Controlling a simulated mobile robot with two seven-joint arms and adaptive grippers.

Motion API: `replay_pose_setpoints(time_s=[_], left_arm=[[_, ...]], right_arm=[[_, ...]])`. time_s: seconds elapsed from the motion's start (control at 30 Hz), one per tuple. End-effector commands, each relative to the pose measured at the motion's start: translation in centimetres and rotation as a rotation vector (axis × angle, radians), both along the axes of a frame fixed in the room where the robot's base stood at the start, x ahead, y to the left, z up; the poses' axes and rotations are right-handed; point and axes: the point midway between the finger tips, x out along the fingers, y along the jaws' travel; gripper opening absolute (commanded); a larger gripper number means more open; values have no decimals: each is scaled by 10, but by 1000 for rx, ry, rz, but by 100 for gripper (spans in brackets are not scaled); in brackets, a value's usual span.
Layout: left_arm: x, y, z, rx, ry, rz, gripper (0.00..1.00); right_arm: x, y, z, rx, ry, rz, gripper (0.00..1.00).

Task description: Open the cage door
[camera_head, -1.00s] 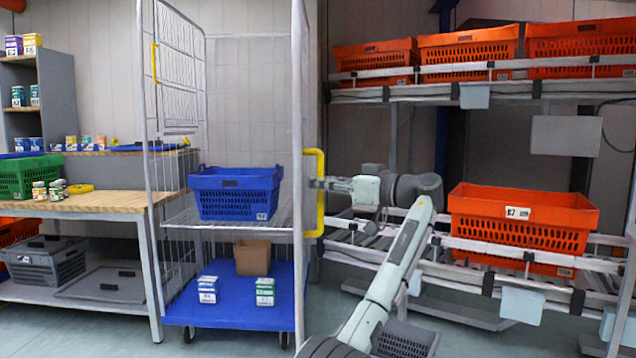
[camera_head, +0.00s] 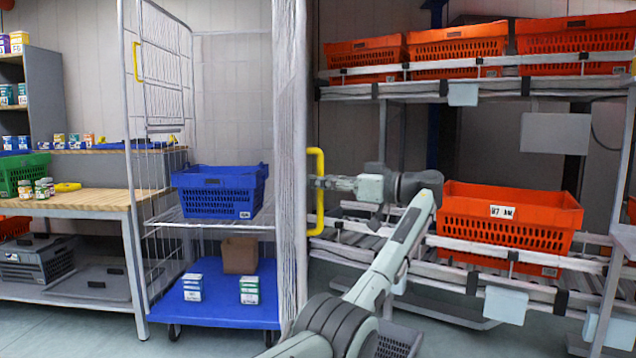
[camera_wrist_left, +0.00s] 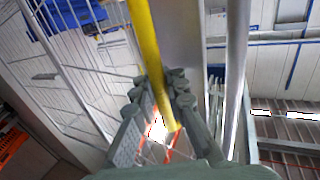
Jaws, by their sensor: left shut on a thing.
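The wire cage (camera_head: 128,150) stands left of centre in the head view. Its right-hand mesh door panel (camera_head: 291,120) shows nearly edge-on as a narrow strip. A yellow handle (camera_head: 320,215) sticks out from the right side of that panel. My left gripper (camera_head: 318,182) reaches in from the right and is shut on the yellow handle. In the left wrist view the yellow handle (camera_wrist_left: 146,40) runs between the two fingers of my left gripper (camera_wrist_left: 162,88). My right gripper is in neither view.
The cage holds a blue crate (camera_head: 215,195) on its wire shelf, and a brown box (camera_head: 239,255) and small cartons on its blue base (camera_head: 215,309). A wooden-topped table (camera_head: 90,200) stands left. A rack with orange totes (camera_head: 510,220) is close on the right.

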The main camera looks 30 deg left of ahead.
Motion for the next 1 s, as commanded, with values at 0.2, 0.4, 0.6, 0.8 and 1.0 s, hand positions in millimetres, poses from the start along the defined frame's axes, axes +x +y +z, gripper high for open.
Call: replay_pose_setpoints(time_s=[0.2, 0.4, 0.6, 0.8, 1.0], left_arm=[[-1, -4, -4, -7, 4, 4, 0], [-1, -3, -3, -5, 2, 4, 34], [-1, -2, -2, -5, 1, 4, 34], [1, -9, -1, -4, 1, 2, 34], [6, -45, 0, -4, 2, 1, 34]], right_arm=[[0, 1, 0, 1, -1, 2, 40], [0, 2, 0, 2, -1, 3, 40], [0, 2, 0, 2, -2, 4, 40], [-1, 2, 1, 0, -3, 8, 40], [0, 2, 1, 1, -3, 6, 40]])
